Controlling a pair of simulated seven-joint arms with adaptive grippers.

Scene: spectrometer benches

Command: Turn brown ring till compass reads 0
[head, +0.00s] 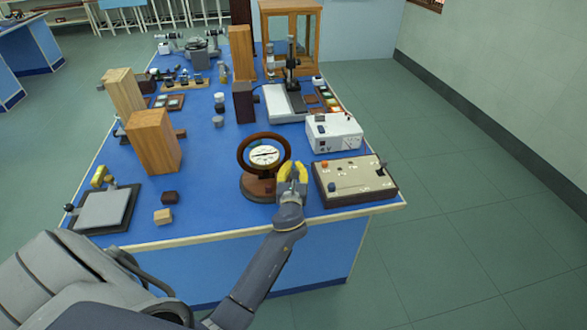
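The brown ring (240,158) stands upright on a round brown wooden base (258,188) near the front edge of the blue table. A white compass dial (264,155) with a dark needle sits inside the ring; its reading is too small to make out. My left gripper (293,168) with yellow fingers is at the ring's lower right side. Its fingers look apart, with a gap between them. I cannot tell whether a finger touches the ring. My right gripper is not in view.
A beige control box (355,184) with knobs stands close to the gripper's right. A white instrument (333,132) is behind it. A tall wooden block (154,142) and a small dark block (170,197) are to the left. Blue tabletop (205,190) is clear left of the base.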

